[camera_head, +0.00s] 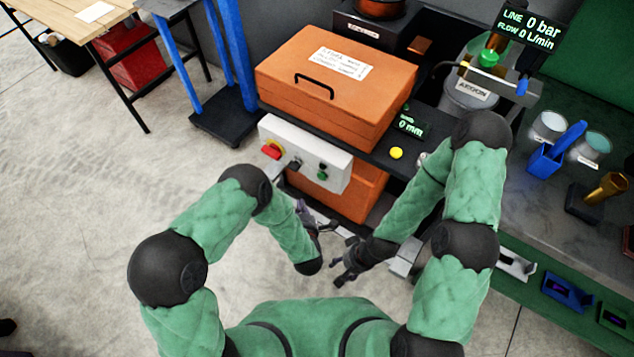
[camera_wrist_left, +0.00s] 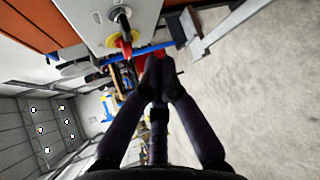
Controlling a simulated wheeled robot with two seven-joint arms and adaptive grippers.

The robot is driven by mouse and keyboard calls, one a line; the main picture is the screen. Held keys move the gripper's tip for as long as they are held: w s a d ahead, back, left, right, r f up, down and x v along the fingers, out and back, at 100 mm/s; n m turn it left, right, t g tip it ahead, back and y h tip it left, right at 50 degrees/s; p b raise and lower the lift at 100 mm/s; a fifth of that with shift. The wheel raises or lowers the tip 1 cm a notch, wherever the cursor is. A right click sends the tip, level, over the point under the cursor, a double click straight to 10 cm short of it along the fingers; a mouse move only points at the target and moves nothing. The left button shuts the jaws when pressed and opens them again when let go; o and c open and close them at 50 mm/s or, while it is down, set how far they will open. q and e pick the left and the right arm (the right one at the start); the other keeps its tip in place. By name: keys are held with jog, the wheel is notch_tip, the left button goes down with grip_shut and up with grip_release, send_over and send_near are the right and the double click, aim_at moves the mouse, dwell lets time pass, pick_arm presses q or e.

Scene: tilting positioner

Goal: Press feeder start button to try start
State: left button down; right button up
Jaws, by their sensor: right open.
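A light grey control box (camera_head: 305,155) is fixed to the front of the welding bench. It carries a red knob on yellow (camera_head: 272,150), a black switch (camera_head: 294,165) and a green button (camera_head: 322,171). My left gripper (camera_head: 302,207) is below the box, apart from the green button. In the left wrist view my left gripper (camera_wrist_left: 160,65) has its fingertips together with nothing seen between them. The box (camera_wrist_left: 95,22) and red knob (camera_wrist_left: 123,42) show there at upper left; the green button cannot be made out. My right gripper (camera_head: 343,268) is open and empty, lower and to the right.
An orange case (camera_head: 335,85) with a black handle lies above the box. A yellow button (camera_head: 396,153) sits right of it, near a small green display (camera_head: 410,126). A blue post stand (camera_head: 225,122) stands at left. The floor (camera_head: 90,200) at left is clear.

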aim_at(321, 177)
dwell(0.4)
pick_arm(q)
jog(key=w+d+b, duration=0.2)
jog(key=w+d, duration=0.3)
jog(key=w, duration=0.2)
dwell(0.4)
jog(key=shift+w+d, duration=0.15)
jog(key=shift+w, duration=0.05)
dwell(1.2)
jog(key=shift+w+d+b, duration=0.15)
jog(key=shift+w+b, duration=0.05)
jog(key=shift+b, duration=0.15)
jog(key=shift+w+d+b, duration=0.25)
jog(key=shift+w+b, duration=0.05)
jog(key=shift+w, duration=0.05)
dwell(0.7)
jog(key=shift+s+a, duration=0.1)
jog(key=shift+s, duration=0.05)
dwell(0.3)
jog(key=shift+s+a, duration=0.4)
jog(key=shift+s, duration=0.15)
